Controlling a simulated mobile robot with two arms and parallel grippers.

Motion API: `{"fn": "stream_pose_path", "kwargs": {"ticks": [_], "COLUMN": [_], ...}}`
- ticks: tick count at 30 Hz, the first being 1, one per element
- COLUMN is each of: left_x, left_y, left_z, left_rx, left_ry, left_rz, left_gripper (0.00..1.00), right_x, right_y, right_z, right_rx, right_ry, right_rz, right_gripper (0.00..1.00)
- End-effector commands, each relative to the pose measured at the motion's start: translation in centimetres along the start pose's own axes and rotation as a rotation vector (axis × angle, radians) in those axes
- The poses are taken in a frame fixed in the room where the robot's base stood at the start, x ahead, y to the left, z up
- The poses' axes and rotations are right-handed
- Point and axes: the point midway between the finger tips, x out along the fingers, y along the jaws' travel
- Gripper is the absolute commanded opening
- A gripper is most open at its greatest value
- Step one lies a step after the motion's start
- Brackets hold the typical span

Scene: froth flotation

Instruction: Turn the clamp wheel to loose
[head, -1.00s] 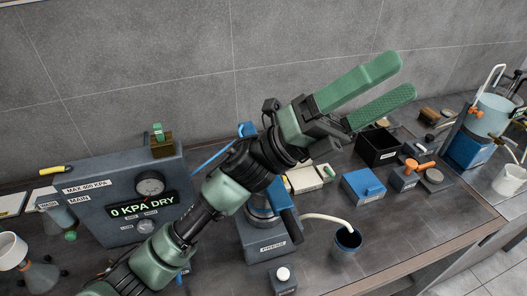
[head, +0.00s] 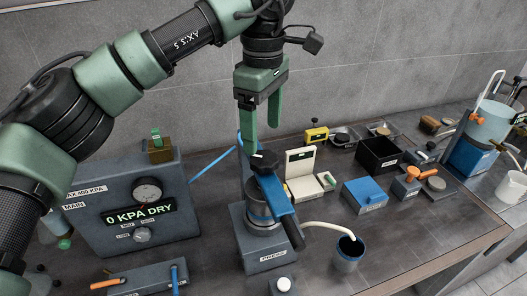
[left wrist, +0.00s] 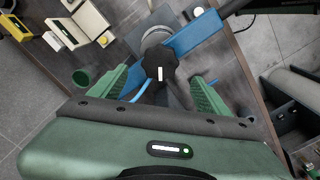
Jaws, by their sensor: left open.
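The clamp wheel (head: 264,160) is a black lobed knob on top of the press (head: 265,248), above its blue arm. In the left wrist view the clamp wheel (left wrist: 160,64) shows a white mark and lies between and beyond the two fingers. My left gripper (head: 262,125) is open, with green fingers pointing down just above the wheel. In the left wrist view the left gripper (left wrist: 163,88) spans the wheel with a gap on each side. I cannot tell whether a finger touches it. My right gripper is not in view.
A grey pressure box (head: 185,220) reading "0 KPA DRY" stands left of the press. A blue box (head: 365,194) and a black bin (head: 378,153) stand to the right.

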Motion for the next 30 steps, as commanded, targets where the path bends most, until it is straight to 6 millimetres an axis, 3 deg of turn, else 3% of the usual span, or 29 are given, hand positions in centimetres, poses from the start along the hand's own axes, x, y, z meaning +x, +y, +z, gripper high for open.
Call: {"fn": "stream_pose_path", "kwargs": {"ticks": [12, 22, 23, 29, 30], "left_x": [5.7, 6.4, 6.4, 6.3, 6.3], "left_y": [-0.1, -0.1, -0.1, -0.1, 0.0], "left_z": [0.2, 0.2, 0.2, 0.2, 0.2], "left_rx": [0.003, 0.002, 0.002, 0.002, 0.002], "left_ry": [-0.005, -0.006, -0.006, -0.006, -0.006], "left_rz": [-0.002, 0.0, 0.0, 0.0, 0.0], "left_gripper": [0.77, 0.77, 0.72, 0.16, 0.15], "right_x": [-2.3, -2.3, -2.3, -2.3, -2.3], "right_y": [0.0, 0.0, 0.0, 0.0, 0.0], "right_z": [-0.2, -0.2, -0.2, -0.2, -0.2], "right_rx": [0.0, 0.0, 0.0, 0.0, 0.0], "right_ry": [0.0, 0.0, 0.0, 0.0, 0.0], "right_rz": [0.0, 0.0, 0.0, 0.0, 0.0], "right_gripper": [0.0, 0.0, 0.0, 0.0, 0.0]}}
